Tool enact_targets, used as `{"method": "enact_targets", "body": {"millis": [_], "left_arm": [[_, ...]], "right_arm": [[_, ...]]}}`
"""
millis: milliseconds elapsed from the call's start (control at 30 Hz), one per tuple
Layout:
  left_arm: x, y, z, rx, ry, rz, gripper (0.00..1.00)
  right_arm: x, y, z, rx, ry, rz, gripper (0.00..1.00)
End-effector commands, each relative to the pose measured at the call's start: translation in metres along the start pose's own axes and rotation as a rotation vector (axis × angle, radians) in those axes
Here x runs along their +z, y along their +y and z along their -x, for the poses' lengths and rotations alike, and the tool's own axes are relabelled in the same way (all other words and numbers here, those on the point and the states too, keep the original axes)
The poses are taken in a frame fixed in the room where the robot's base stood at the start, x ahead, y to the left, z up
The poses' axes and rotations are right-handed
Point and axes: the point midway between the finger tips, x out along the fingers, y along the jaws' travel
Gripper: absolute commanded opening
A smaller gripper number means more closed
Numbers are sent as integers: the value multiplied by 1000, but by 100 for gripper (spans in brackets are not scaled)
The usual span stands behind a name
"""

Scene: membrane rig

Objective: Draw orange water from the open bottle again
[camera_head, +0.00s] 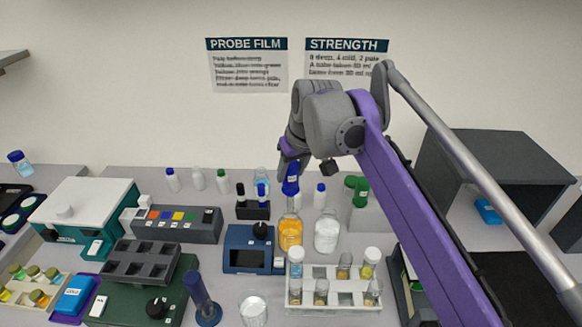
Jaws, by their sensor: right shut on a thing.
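The open bottle of orange water (290,232) stands on the bench near the middle, left of a clear bottle. My right gripper (291,163) is above it, shut on a blue-topped tool (291,186) that looks like a pipette or dropper. The tool hangs upright over the bottle's neck. I cannot tell whether its tip is inside the bottle or how much liquid it holds. My left gripper is not in view.
A clear bottle (327,232) stands close right of the orange one. A white vial rack (333,299) is in front and a blue device (247,250) sits to the left. Dark-capped items stand in a black holder (253,210) behind.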

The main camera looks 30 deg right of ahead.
Motion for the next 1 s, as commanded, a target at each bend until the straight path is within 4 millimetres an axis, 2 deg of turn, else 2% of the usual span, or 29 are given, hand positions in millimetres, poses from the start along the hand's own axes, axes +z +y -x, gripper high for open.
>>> {"method": "enact_targets", "body": {"millis": [533,967,1000], "left_arm": [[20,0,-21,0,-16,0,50],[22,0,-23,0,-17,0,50],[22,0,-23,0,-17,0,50]], "right_arm": [[19,0,-45,0,0,0,0],[21,0,-51,0,1,0,0],[21,0,-51,0,1,0,42]]}}
